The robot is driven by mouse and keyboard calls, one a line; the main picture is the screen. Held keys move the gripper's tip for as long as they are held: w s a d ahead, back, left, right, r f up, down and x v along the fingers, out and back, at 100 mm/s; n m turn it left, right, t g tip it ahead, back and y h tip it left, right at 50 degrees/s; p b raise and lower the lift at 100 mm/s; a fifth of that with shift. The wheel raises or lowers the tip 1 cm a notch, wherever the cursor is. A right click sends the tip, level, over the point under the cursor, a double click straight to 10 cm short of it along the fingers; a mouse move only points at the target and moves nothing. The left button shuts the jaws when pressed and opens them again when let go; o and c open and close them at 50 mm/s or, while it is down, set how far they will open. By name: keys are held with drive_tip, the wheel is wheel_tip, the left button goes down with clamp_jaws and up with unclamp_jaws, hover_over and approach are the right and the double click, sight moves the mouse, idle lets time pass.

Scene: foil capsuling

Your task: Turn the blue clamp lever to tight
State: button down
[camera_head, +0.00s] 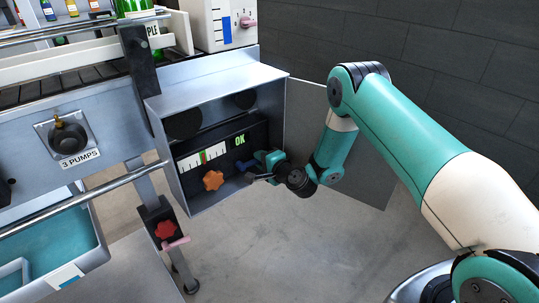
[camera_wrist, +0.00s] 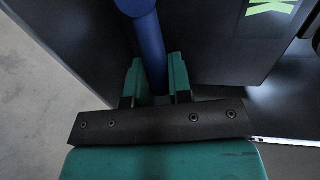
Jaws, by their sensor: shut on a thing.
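The blue clamp lever (camera_wrist: 148,40) runs down between the two teal fingers of my gripper (camera_wrist: 157,78) in the wrist view. The fingers are shut on it, one on each side. In the head view the lever (camera_head: 245,163) shows small inside the open grey box, at the right of its dark panel. My gripper (camera_head: 257,166) reaches it from the right through the box's open front. The lever's pivot and any loose or tight marks are not clear to see.
A red knob (camera_head: 166,229) is on a post below. Floor at front right is clear.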

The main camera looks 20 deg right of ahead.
drive_tip(key=shift+f, duration=0.15)
idle(0.4)
drive_tip(key=c, duration=1)
unclamp_jaws()
drive_tip(key=shift+c, duration=0.2)
